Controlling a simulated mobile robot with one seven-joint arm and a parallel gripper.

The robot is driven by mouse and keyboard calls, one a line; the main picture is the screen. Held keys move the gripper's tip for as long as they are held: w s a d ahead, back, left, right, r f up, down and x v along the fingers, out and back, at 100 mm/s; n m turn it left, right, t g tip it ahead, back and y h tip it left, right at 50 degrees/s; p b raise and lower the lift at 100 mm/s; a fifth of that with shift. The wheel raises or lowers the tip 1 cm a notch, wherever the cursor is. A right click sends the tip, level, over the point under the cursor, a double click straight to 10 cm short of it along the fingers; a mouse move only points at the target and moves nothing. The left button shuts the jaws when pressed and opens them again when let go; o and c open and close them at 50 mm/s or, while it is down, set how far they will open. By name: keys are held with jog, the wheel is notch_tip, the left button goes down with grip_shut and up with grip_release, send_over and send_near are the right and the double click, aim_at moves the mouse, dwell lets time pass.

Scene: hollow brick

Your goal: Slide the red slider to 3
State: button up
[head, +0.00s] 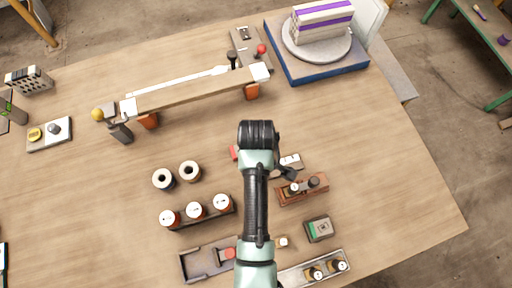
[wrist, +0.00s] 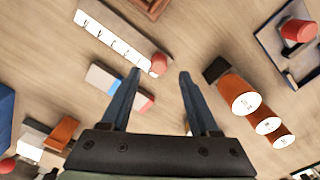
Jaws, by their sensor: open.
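In the wrist view, a pale strip (wrist: 108,35) with a row of dark marks lies on the table; the marks are too small to read surely. A red round knob (wrist: 159,63), which looks like the red slider, stands at the strip's lower right end. My gripper (wrist: 160,75) is open, its two fingers apart and empty. In the picture the knob appears just beyond the gap between the fingertips; I cannot tell the height between them. In the head view my arm hides the gripper, the knob and most or all of this strip.
A blue, white and red block (wrist: 118,88) lies beside the left finger. Several orange cylinders with white tops (wrist: 245,102) stand right of the fingers. A grey tray (wrist: 268,42) with another red knob (wrist: 298,30) is at upper right. The table's centre left (head: 90,190) is clear.

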jog(key=shift+w+f, duration=0.1)
jog(key=shift+f, duration=2.15)
grip_shut()
